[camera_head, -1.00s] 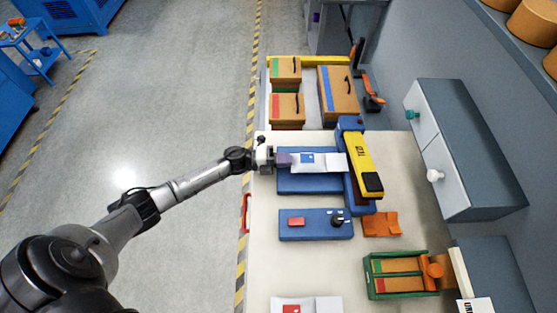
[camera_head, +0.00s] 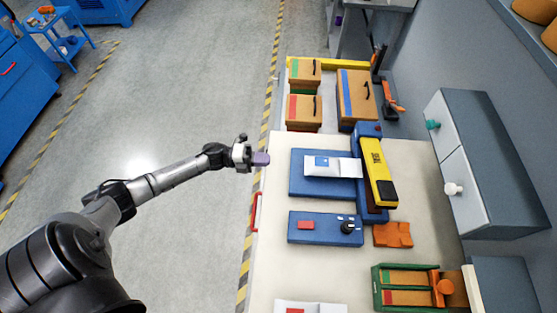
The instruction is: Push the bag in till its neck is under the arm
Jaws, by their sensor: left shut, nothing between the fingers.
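A white bag (camera_head: 341,168) with a blue label lies flat on the blue bed (camera_head: 307,188) of a sealing machine. Its right end reaches the yellow arm (camera_head: 376,170); from this angle I cannot tell how far under the arm it goes. My left gripper (camera_head: 262,159) is shut and empty, left of the bag and apart from it, near the table's left edge. My right gripper is not in view.
A blue control box (camera_head: 328,229) with a red button and black knob sits in front. A second bag (camera_head: 312,307) lies at the near edge. An orange block (camera_head: 393,235) and a green crate (camera_head: 405,303) are at the right. Cardboard boxes (camera_head: 303,108) stand behind.

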